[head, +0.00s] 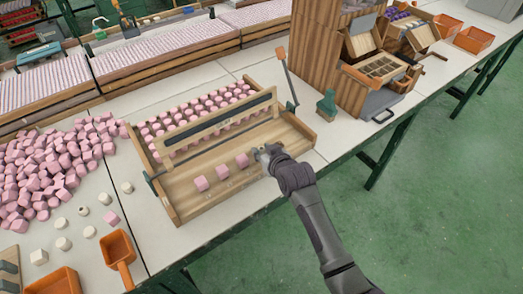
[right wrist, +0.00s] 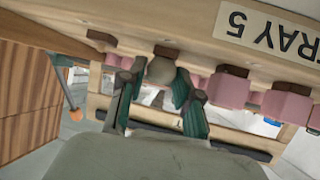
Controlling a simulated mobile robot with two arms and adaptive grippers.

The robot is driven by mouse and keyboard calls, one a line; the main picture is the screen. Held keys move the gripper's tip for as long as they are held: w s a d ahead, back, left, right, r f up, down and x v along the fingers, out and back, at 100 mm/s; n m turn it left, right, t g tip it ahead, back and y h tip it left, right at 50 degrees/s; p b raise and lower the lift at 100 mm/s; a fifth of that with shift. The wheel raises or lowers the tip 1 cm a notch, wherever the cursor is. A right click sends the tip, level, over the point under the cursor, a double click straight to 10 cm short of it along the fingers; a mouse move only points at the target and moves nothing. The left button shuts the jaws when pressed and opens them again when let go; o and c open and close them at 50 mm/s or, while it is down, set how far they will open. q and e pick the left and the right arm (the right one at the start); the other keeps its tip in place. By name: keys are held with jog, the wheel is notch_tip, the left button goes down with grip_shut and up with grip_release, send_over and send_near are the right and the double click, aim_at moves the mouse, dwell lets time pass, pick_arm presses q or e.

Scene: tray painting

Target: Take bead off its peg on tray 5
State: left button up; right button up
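Tray 5 is a wooden tray (head: 190,205) in the middle of the head view; its label (right wrist: 268,30) reads upside down in the right wrist view. Pink beads (head: 222,171) sit in a spaced row on its front part. My right gripper (head: 263,153) is over the right end of this row. In the right wrist view its two fingers (right wrist: 160,92) stand apart, with a pale round bead (right wrist: 161,70) between or just beyond their tips. I cannot tell whether they touch it. In the head view my gripper mostly hides this bead. My left gripper is not in view.
Dense rows of pink beads (head: 200,108) fill the tray's back part, behind a long bar (head: 222,122). A green stand (head: 326,106) and wooden cabinet (head: 320,45) are behind right.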

jog(key=shift+c, duration=1.1)
